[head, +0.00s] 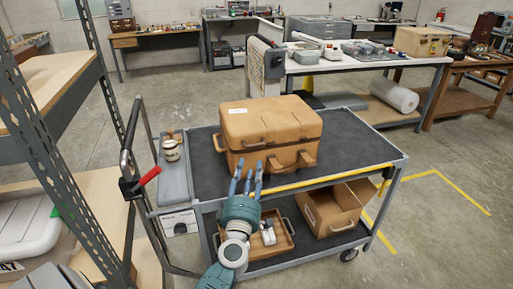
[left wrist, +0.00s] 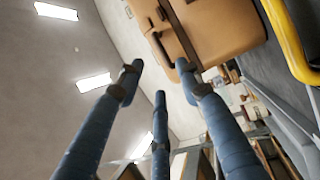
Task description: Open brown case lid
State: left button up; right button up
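The brown case (head: 271,135) stands shut on the top shelf of the cart (head: 350,171), with a white label on its lid and a handle on its front. It also shows at the top of the left wrist view (left wrist: 225,25), with its handle and a latch toward me. My left gripper (head: 246,172) is in front of the case's lower left front, its blue fingers pointing up. In the left wrist view its fingers (left wrist: 150,85) are spread with nothing between them, apart from the case. My right gripper is not in view.
The cart's lower shelf holds a tray (head: 284,243) and an open cardboard box (head: 330,209). A jar (head: 170,150) stands on the cart's left side ledge. A metal shelf rack (head: 62,150) stands close on the left. A white workbench (head: 345,66) is behind. Floor at right is clear.

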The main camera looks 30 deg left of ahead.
aim_at(254, 145)
pick_arm(q)
jog(key=x, duration=1)
jog(key=shift+w, duration=0.15)
jog(key=shift+c, duration=0.5)
grip_shut()
